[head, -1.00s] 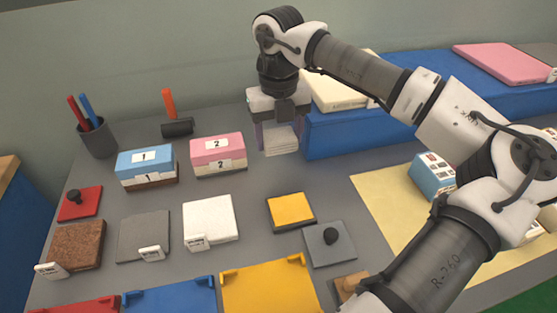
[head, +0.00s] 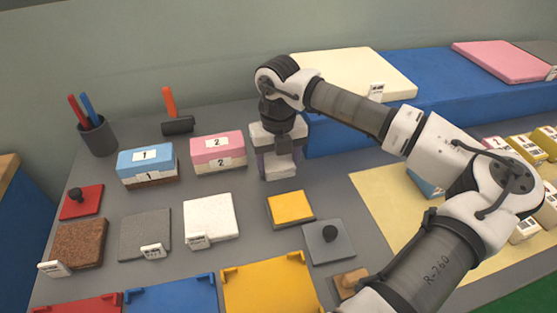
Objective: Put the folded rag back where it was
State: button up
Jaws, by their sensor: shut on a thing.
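My gripper (head: 279,165) points down in the head view, behind the small yellow-topped block and to the right of the pink box. It is shut on a small pale, off-white piece (head: 281,171), which fits the folded rag. The purple-grey fingers stand on either side of it and hide part of it. Whether it touches the table or hangs just above it I cannot tell.
The pink box (head: 217,147) and blue box (head: 146,160) stand left of my gripper. The yellow-topped block (head: 290,206) lies in front. The raised blue bench (head: 440,93) with a cream mattress (head: 350,73) stands behind right. Grey table (head: 330,185) is bare right of my gripper.

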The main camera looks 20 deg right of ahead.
aim_at(278, 162)
jog(key=o, duration=1)
jog(key=shift+o, duration=0.2)
notch_tip(278, 162, up, 12)
jog(key=shift+w+b, duration=0.15)
jog(key=shift+b, duration=0.2)
jog(key=shift+r, duration=0.1)
